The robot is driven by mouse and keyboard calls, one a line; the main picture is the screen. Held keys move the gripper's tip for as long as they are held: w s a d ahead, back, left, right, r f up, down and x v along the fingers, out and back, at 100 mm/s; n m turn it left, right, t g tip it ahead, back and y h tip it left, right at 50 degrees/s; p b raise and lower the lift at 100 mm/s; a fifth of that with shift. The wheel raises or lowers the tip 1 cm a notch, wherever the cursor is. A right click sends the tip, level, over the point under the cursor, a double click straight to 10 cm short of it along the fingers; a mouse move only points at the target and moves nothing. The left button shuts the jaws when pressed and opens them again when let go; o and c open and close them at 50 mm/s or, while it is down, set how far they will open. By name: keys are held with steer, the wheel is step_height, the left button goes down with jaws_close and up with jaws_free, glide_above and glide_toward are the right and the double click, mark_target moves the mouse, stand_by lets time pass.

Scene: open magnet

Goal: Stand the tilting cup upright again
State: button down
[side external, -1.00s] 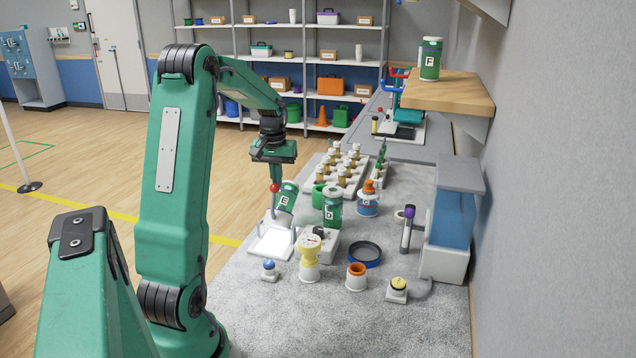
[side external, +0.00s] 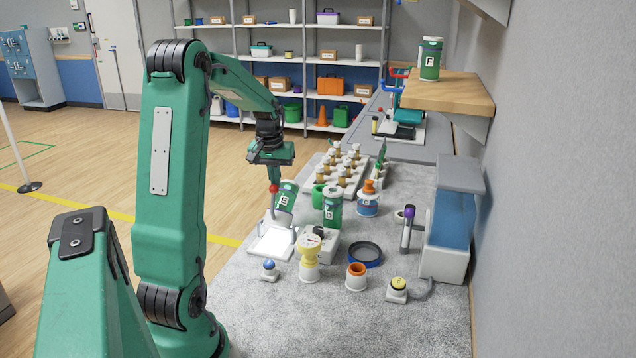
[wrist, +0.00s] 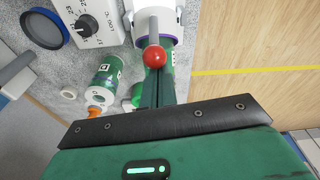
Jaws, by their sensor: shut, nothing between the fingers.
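The tilting cup is a green cup marked E (side external: 285,200); its top leans to the right in the side view, above a white plate stand (side external: 271,243). In the wrist view the cup (wrist: 167,80) is mostly hidden behind my fingers. My gripper (side external: 273,182) is shut and empty, pointing down just left of the cup's top; I cannot tell whether it touches. A red ball (wrist: 154,57) sits at the fingertips, with a grey rod beyond it. A green cup marked D (side external: 332,208) stands upright to the right.
A white dial box (side external: 322,246), a yellow-topped piece (side external: 310,255) and a dark round dish (side external: 365,254) are to the right and in front. A rack of small bottles (side external: 342,175) is behind. Open floor lies to the left.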

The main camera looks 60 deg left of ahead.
steer(key=shift+s+d+t+y, duration=0.7)
steer(key=shift+s+d+y, duration=0.1)
steer(key=shift+s+d, duration=0.7)
steer(key=shift+s, duration=0.05)
steer(key=s+d+f, duration=0.3)
steer(key=s+d, duration=0.2)
steer(key=shift+f, duration=0.2)
steer(key=shift+d, duration=0.1)
steer(key=shift+r, duration=0.1)
step_height(320, 180, up, 8)
steer(key=d, duration=0.1)
steer(key=shift+s+r, duration=0.15)
steer(key=shift+s, duration=0.3)
